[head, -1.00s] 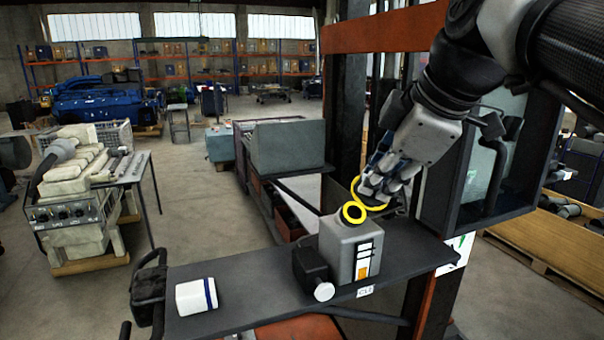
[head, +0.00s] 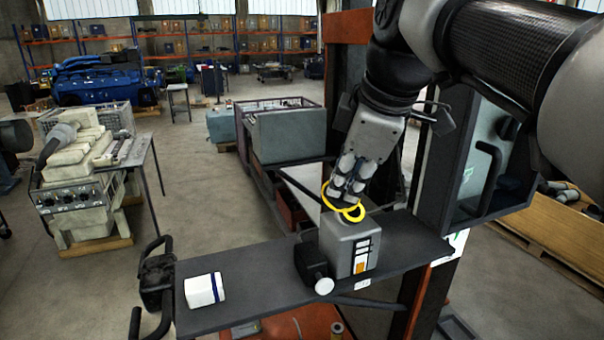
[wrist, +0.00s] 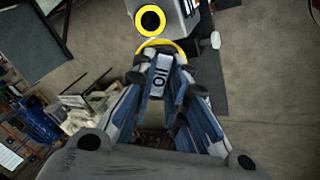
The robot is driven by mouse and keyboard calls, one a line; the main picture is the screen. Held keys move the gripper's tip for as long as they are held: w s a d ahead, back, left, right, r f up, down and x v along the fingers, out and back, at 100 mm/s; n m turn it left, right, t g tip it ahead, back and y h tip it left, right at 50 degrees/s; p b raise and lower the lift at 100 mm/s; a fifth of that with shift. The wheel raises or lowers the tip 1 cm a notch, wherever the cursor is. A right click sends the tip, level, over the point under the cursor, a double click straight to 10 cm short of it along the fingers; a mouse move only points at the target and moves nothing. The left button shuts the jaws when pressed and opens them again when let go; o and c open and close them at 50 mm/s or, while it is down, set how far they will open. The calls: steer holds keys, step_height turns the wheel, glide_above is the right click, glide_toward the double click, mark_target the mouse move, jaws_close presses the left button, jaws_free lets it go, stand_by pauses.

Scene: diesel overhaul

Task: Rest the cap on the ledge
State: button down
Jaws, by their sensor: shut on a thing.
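A yellow cap (head: 328,193) is in my gripper (head: 347,190), its curved edge showing around the fingertips. It also shows in the wrist view (wrist: 161,44) as a yellow arc past the fingers. A grey canister (head: 345,240) with a yellow-ringed, dark opening (wrist: 150,21) stands on the dark grey ledge (head: 255,276). My gripper is shut on the cap, just above the canister's top. In the head view the cap overlaps the yellow neck ring; in the wrist view they look close but separate. The fingers hide much of the cap.
A white box with a blue stripe (head: 204,290) lies on the left of the ledge. A small black piece with a white knob (head: 323,286) sits against the canister. A dark upright frame (head: 470,170) stands right. Bare ledge lies between box and canister.

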steer(key=shift+a+r+p, duration=0.25)
steer(key=shift+a+p, duration=0.35)
steer(key=shift+p, duration=0.2)
steer(key=a, duration=0.1)
steer(key=a+g, duration=0.1)
steer(key=a+p, duration=0.1)
steer(key=shift+w+a+f+g, duration=0.15)
steer(key=shift+w+a+g, duration=0.15)
steer(key=shift+w+g, duration=0.1)
steer(key=shift+s, duration=0.1)
steer(key=a+f+g+h, duration=0.1)
steer(key=a+f, duration=0.3)
steer(key=f, duration=0.1)
steer(key=shift+w+a+f+g, duration=0.3)
steer(key=shift+w+a+f, duration=0.05)
steer(key=shift+a, duration=0.05)
steer(key=a+f+g, duration=0.1)
steer(key=a+f, duration=0.4)
steer(key=f, duration=0.1)
steer(key=shift+w+g+h, duration=0.3)
steer(key=shift+w+g, duration=0.1)
steer(key=shift+s+d+r, duration=0.1)
